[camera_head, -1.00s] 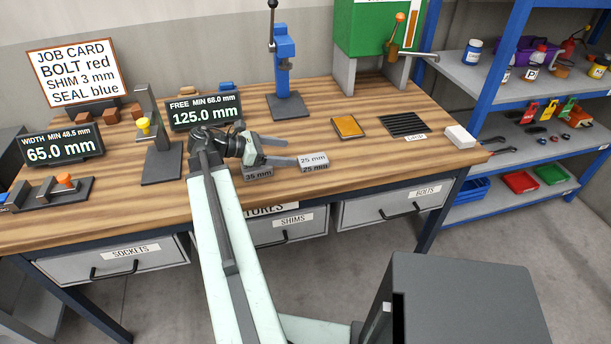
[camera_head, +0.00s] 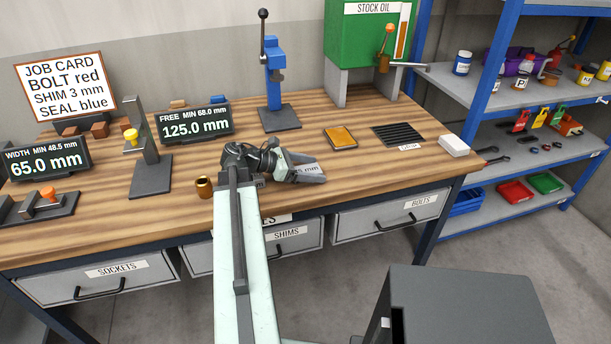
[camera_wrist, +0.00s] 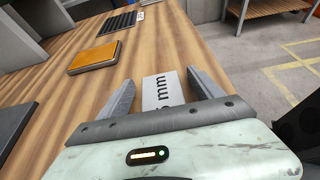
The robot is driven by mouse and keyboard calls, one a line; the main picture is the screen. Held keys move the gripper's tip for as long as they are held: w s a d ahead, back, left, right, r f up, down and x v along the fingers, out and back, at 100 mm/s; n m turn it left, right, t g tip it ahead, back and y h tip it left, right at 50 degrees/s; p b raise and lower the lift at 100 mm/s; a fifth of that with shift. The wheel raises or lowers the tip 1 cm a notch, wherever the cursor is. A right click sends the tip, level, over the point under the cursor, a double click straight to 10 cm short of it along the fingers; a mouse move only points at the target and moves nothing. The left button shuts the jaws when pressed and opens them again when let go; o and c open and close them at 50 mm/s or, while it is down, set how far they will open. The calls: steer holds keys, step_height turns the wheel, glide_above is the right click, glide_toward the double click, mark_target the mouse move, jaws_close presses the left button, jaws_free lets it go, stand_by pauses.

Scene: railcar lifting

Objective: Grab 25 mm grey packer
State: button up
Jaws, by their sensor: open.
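The grey packer (camera_head: 307,170) lies on the bench, and its top label ends in "5 mm" in the head view. In the wrist view the packer (camera_wrist: 163,91) sits between the two fingers, its white top reading "mm" with part of the number cut off. My gripper (camera_head: 318,173) is open, its fingers on either side of the packer; gaps show between them and it. The 35 mm packer is hidden behind my arm and gripper.
An orange pad (camera_head: 341,138) and a black drain grid (camera_head: 399,134) lie behind. A white block (camera_head: 454,146) is at the bench's right end. A brass cup (camera_head: 204,187) stands left of my arm. The blue press (camera_head: 274,85) stands at the back.

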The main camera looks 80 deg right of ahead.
mark_target(312, 168)
steer(key=c, duration=1.6)
steer(key=shift+o, duration=0.2)
steer(key=shift+r, duration=0.1)
step_height(312, 168, up, 10)
steer(key=p, duration=1)
